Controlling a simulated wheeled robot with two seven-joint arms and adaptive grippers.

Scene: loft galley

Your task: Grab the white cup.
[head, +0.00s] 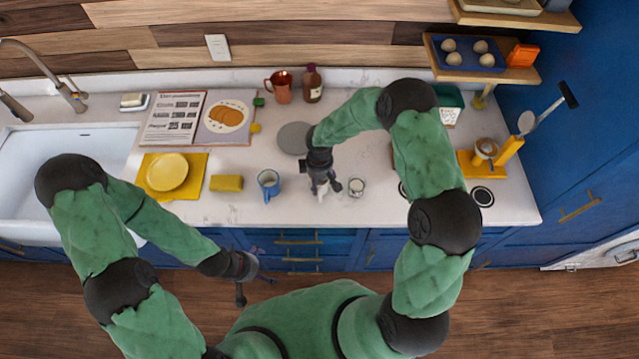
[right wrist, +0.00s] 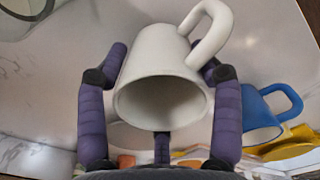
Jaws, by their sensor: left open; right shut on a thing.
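The white cup (right wrist: 163,85) fills the middle of the right wrist view, its mouth towards the camera and its handle at upper right. My right gripper (right wrist: 160,75) is shut on the cup, with purple fingers against both sides. I cannot tell whether the cup touches the counter. My left gripper (head: 243,278) is open and empty, low in front of the drawers.
A grey plate (head: 295,138) lies behind. A yellow sponge (head: 227,183) and a yellow plate (head: 167,172) are further left, near the sink (head: 60,160).

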